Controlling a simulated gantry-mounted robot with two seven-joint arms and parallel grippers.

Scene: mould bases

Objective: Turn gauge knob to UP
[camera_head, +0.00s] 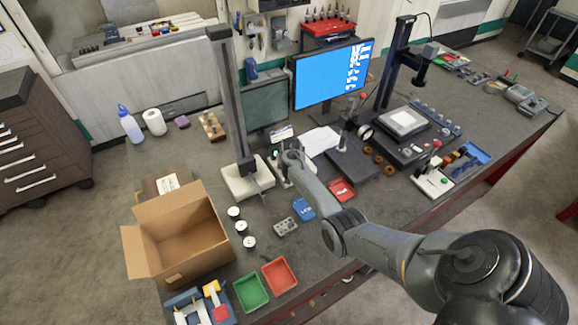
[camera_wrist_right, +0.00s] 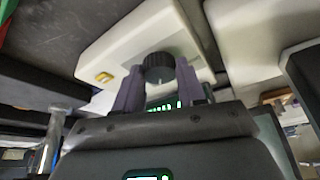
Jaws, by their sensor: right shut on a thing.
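The gauge has a tall dark column (camera_head: 230,100) on a white base (camera_head: 240,183), standing mid-table in the head view. My right gripper (camera_head: 279,166) is low beside the right side of this base. In the right wrist view, the white gauge body (camera_wrist_right: 125,45) fills the upper middle and carries a black ribbed knob (camera_wrist_right: 159,66). My right gripper (camera_wrist_right: 160,80) is shut on this knob, one finger on each side. No mark showing the knob's setting is readable. A small lit green display shows behind the fingers. My left gripper is not in view.
A monitor (camera_head: 330,75) stands behind the gauge. An open cardboard box (camera_head: 178,237) is at the front left, with several black-and-white round pieces beside it. Blue (camera_head: 303,209) and red (camera_head: 341,189) items lie close to my right arm. Green (camera_head: 251,292) and red (camera_head: 279,275) trays sit at the front edge.

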